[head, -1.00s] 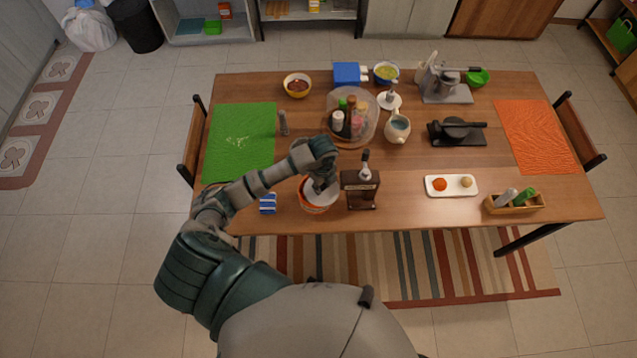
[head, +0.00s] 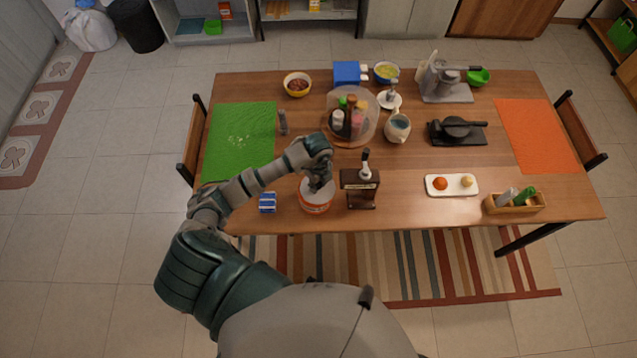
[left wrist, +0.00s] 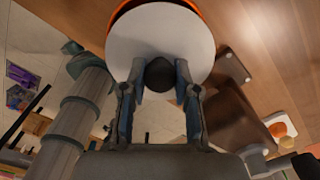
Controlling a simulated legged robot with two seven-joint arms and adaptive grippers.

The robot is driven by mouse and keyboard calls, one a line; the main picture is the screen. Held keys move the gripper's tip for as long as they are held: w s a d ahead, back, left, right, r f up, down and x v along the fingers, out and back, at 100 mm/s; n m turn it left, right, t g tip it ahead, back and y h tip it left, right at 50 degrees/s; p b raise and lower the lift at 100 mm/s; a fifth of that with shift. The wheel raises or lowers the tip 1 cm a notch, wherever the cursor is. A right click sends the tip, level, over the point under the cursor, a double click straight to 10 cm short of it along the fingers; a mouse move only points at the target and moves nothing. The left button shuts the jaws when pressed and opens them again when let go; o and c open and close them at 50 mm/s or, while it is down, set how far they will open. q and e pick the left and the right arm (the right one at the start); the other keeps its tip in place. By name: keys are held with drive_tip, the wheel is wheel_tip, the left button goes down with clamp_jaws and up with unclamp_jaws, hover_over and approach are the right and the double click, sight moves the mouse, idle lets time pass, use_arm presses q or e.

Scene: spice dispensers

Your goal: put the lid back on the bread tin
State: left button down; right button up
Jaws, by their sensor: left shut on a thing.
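The bread tin (head: 315,206) is a round white tub with orange-red bands near the front edge of the table, left of centre. Its lid (head: 307,189) is a pale disc that lies over the tin's mouth and looks about level. Whether it is fully seated I cannot tell. My left gripper (head: 318,183) is above the tin, shut on the lid's dark knob. In the left wrist view the fingers (left wrist: 160,78) are on both sides of the knob (left wrist: 160,73), with the white lid (left wrist: 160,38) beyond and an orange rim at its edge. My right gripper is not in view.
A dark brown grinder-like box (head: 361,190) stands close to the tin's right. A small blue-and-white packet (head: 267,202) is to its left. A clear round carousel of bottles (head: 351,117) stands behind. A green mat (head: 238,140) lies at left.

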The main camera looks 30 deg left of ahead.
use_arm(q)
drive_tip(key=shift+a+f, duration=0.1)
drive_tip(key=shift+a, duration=0.15)
drive_tip(key=shift+a+f, duration=0.2)
drive_tip(key=shift+a, duration=0.3)
drive_tip(key=shift+a+f, duration=0.15)
drive_tip(key=shift+a, duration=0.2)
drive_tip(key=shift+d, duration=0.25)
drive_tip(key=c, duration=0.9)
unclamp_jaws()
drive_tip(key=shift+o, duration=0.6)
drive_tip(key=shift+a, duration=0.25)
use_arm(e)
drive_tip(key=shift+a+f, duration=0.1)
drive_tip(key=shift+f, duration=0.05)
